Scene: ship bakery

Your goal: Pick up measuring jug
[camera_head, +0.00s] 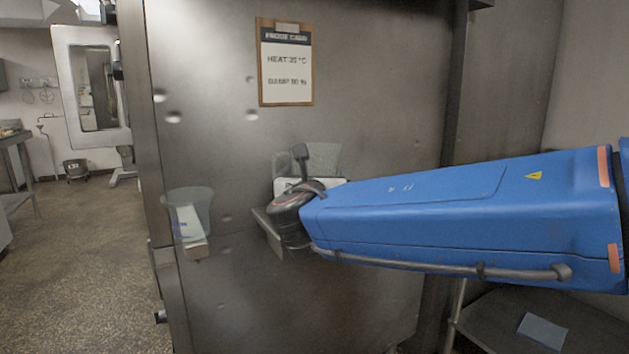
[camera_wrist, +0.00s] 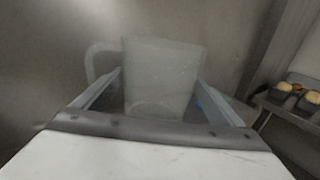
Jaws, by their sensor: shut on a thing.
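The measuring jug (camera_wrist: 165,62) is clear and translucent, with its handle at the left in the wrist view. It stands between the two fingers of my gripper (camera_wrist: 159,82), which is shut on it. In the head view the jug (camera_head: 324,157) shows upright behind my wrist, in front of a steel cabinet. My wrist hides its lower part and most of the gripper. I cannot tell from the picture what, if anything, is under the jug.
The steel cabinet (camera_head: 370,120) carries a clipboard notice (camera_head: 285,62). A faint cup-like shape with a white block shows on its left part, perhaps a reflection. A dark table (camera_head: 500,310) is at the lower right. Loaf tins (camera_wrist: 282,90) sit at the wrist view's right. Floor is open at left.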

